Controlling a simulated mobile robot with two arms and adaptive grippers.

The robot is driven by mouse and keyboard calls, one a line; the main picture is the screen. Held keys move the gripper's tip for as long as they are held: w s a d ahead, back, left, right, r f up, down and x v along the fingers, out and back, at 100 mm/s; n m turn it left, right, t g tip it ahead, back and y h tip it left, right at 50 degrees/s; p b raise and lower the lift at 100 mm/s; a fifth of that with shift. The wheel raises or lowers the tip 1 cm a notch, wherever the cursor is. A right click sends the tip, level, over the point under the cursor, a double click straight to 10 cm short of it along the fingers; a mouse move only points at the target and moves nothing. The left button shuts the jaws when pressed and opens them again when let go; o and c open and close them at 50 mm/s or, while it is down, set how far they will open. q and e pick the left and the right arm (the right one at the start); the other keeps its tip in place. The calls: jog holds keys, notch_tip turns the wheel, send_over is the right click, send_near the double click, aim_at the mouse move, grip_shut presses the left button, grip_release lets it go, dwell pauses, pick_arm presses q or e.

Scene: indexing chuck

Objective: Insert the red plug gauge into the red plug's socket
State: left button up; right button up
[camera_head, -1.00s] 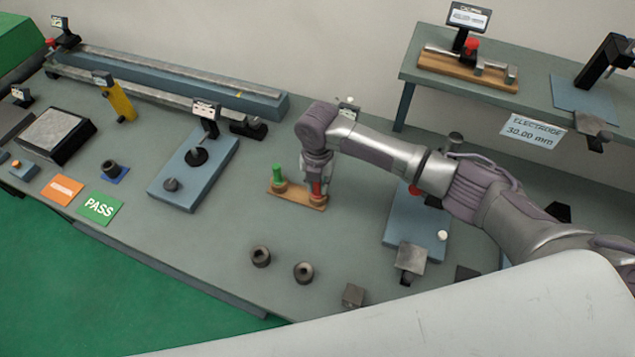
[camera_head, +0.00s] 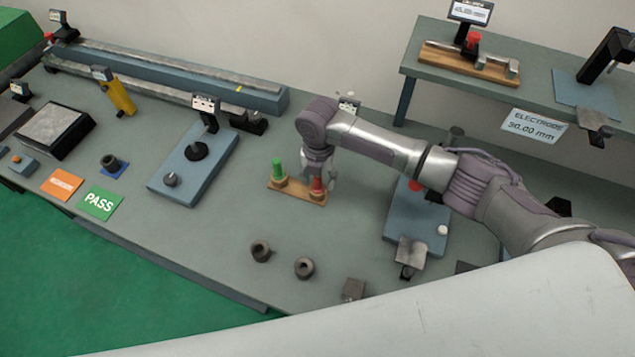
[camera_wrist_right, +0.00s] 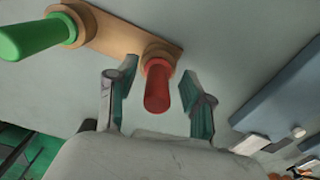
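The red plug gauge (camera_head: 316,184) stands upright in the socket at the right end of a small wooden base (camera_head: 296,195). It also shows in the right wrist view (camera_wrist_right: 157,88), seated in a tan ring (camera_wrist_right: 157,53). A green plug gauge (camera_head: 277,168) stands at the base's left end and shows in the right wrist view (camera_wrist_right: 30,36). My right gripper (camera_head: 322,177) is at the red plug. In the right wrist view its fingers (camera_wrist_right: 157,95) are spread to either side of the red plug, with gaps on both sides. My left gripper is not in view.
Two dark rings (camera_head: 260,251) and a small metal block (camera_head: 353,290) lie in front of the base. A blue gauge plate (camera_head: 190,170) stands to the left. Another blue plate (camera_head: 418,222) is to the right, beneath my forearm.

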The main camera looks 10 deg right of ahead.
jog(key=shift+r, duration=0.1)
notch_tip(320, 180, up, 12)
jog(key=shift+f, duration=0.1)
dwell(0.5)
